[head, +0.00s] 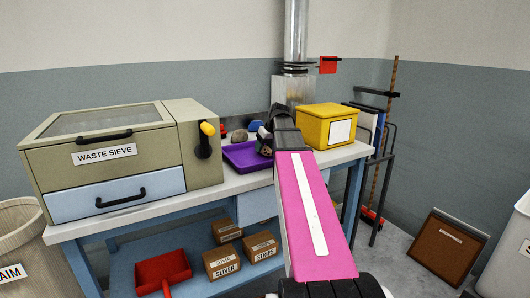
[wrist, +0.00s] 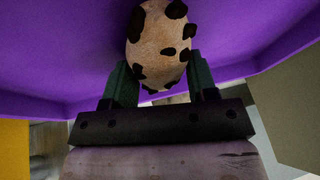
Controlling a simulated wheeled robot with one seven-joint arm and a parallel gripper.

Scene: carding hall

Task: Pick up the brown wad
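A brown wad (head: 240,136), a plain lump, lies on the bench behind the purple tray (head: 243,157). A tan wad with dark brown patches (wrist: 157,45) is between the fingers of my gripper (wrist: 159,72) in the wrist view. The fingers stand close on both sides of it; whether they press on it cannot be told. In the head view my gripper (head: 265,141) is over the right part of the tray, and the patched wad (head: 265,150) shows partly below it. The purple tray (wrist: 60,40) fills the wrist view behind the wad.
A blue wad (head: 254,126) lies behind the tray. The waste sieve (head: 115,160) stands left on the bench, and a yellow box (head: 318,122) stands right of my gripper. Several cartons (head: 222,262) and a red dustpan (head: 163,272) sit on the lower shelf.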

